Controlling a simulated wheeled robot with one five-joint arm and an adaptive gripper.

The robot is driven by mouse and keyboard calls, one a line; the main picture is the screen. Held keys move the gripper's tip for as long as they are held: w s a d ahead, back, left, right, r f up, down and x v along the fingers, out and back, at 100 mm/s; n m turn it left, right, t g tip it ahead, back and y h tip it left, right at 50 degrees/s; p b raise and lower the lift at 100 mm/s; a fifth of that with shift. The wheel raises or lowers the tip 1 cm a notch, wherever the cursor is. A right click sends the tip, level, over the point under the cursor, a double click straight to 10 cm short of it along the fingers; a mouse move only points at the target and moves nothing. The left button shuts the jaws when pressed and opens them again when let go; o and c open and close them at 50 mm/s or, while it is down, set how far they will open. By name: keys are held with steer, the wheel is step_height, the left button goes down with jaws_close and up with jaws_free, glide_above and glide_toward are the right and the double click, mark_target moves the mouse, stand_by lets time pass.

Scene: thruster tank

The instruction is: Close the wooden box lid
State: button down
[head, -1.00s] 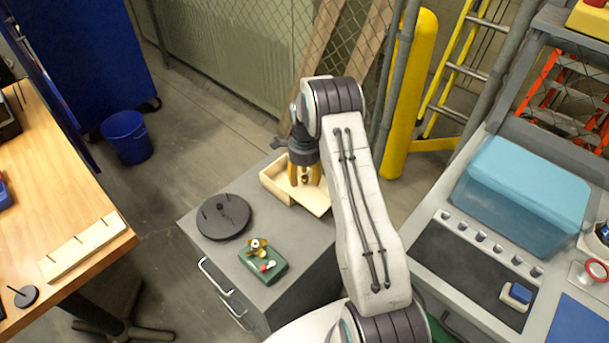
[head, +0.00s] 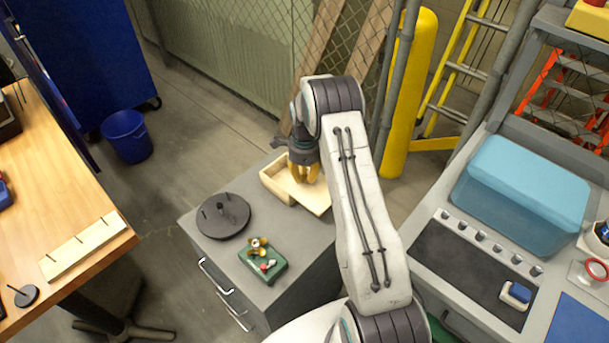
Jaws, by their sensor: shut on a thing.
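The wooden box (head: 275,188) is pale and stands at the back of the grey cabinet top. Its left part is open at the top, and its left and front walls show. A flat pale board, which looks like the lid (head: 315,201), lies at its right side. My gripper (head: 305,178) points down over the board with its yellow fingers shut on a small part there, which looks like the lid's knob. The fingers hide the held part, and my arm hides the right end of the board.
A black disc with pegs (head: 223,216) and a green block with small parts (head: 264,264) stand on the grey cabinet (head: 285,293) in front of the box. A chain-link fence (head: 240,55) and a yellow post (head: 408,100) stand behind.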

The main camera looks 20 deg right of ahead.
steer(key=shift+w+a+f+b, duration=0.1)
steer(key=shift+w+a+b, duration=0.35)
steer(key=shift+w, duration=0.75)
steer(key=shift+w+a+b, duration=0.25)
steer(key=shift+w+a, duration=0.35)
steer(key=shift+w, duration=0.65)
steer(key=shift+w+a+f+b, duration=0.1)
steer(key=shift+w+a+b, duration=0.35)
steer(key=shift+w, duration=0.75)
steer(key=c, duration=1.1)
jaws_free()
steer(key=shift+w+r, duration=0.1)
steer(key=shift+r, duration=0.05)
steer(key=shift+r, duration=0.1)
step_height(320, 180, up, 12)
steer(key=shift+f, duration=0.15)
steer(key=shift+o, duration=0.2)
